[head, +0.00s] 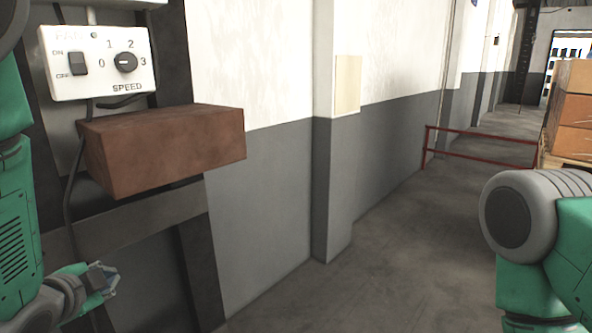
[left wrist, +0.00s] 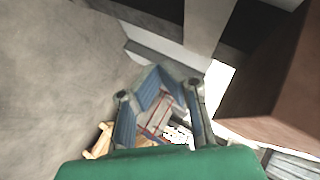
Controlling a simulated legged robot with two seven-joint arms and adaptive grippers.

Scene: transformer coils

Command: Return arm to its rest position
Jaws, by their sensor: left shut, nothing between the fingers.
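My left gripper (head: 110,281) is at the lower left of the head view, low in front of the dark frame and below the brown block. It is shut and empty. In the left wrist view its blue-grey fingers (left wrist: 168,76) come together at the tips, with nothing held between them. My left arm runs down the left edge of the head view. My right arm shows at the right edge, bent, with its gripper out of the picture.
A brown block (head: 165,150) juts out above my left gripper; it also shows in the left wrist view (left wrist: 290,85). Above it is a white fan-speed panel (head: 98,62) with a switch and dial. A red rail (head: 480,147) and stacked boxes (head: 572,105) stand farther back. The middle floor is clear.

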